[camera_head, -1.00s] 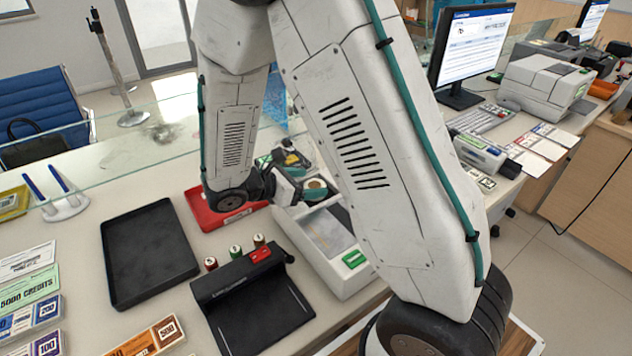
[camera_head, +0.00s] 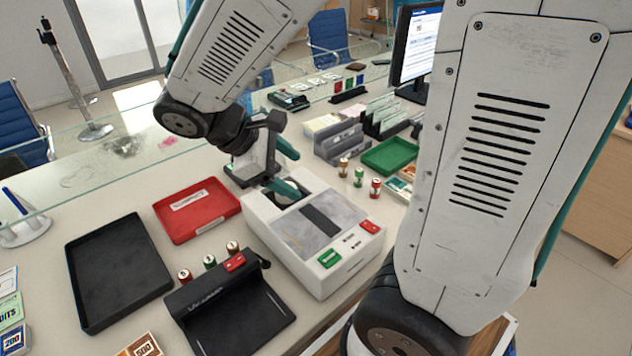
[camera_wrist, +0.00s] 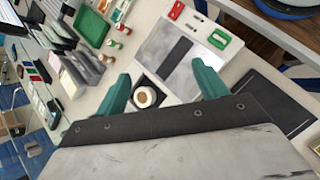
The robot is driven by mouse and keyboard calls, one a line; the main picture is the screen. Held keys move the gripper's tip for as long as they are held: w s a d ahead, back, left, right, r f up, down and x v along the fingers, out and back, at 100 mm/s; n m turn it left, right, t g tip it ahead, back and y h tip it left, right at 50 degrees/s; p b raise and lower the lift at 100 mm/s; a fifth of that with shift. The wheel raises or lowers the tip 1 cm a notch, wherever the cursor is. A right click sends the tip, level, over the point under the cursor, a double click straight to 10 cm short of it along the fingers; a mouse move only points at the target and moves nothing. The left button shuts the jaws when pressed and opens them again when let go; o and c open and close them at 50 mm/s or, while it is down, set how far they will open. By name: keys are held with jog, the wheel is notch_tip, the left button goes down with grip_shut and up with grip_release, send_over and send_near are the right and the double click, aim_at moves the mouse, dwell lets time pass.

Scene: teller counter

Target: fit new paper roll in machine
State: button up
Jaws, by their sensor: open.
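The machine (camera_head: 345,268) is a white box with a grey top panel, a dark slot, a green button and a red button. At its back left is a dark square well (camera_wrist: 160,80). A white paper roll (camera_wrist: 144,97) with a brown core stands in that well; its depth is hard to judge. In the head view the roll (camera_head: 287,188) is partly hidden by a finger. My gripper (camera_head: 291,178) is above the well, its teal fingers apart. In the wrist view the fingers (camera_wrist: 162,72) are on either side of the roll, with visible gaps.
A red tray (camera_head: 197,228) and a black tray (camera_head: 118,300) lie left of the machine. A black device (camera_head: 240,315) stands in front of them. Small banded rolls, a green tray (camera_head: 390,156) and grey file holders (camera_head: 340,142) are behind right. A glass screen edges the counter.

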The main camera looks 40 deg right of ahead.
jog(key=s+a+r+m+t+y, duration=0.1)
jog(key=s+r+m+t+y, duration=0.1)
jog(key=s, duration=0.4)
jog(key=s+a+r+m+t+y, duration=0.2)
jog(key=s+r+m+y, duration=0.1)
jog(key=s+m+y, duration=0.2)
jog(key=shift+s+r+m+y, duration=0.35)
jog(key=shift+s+m, duration=0.2)
jog(key=shift+m, duration=0.45)
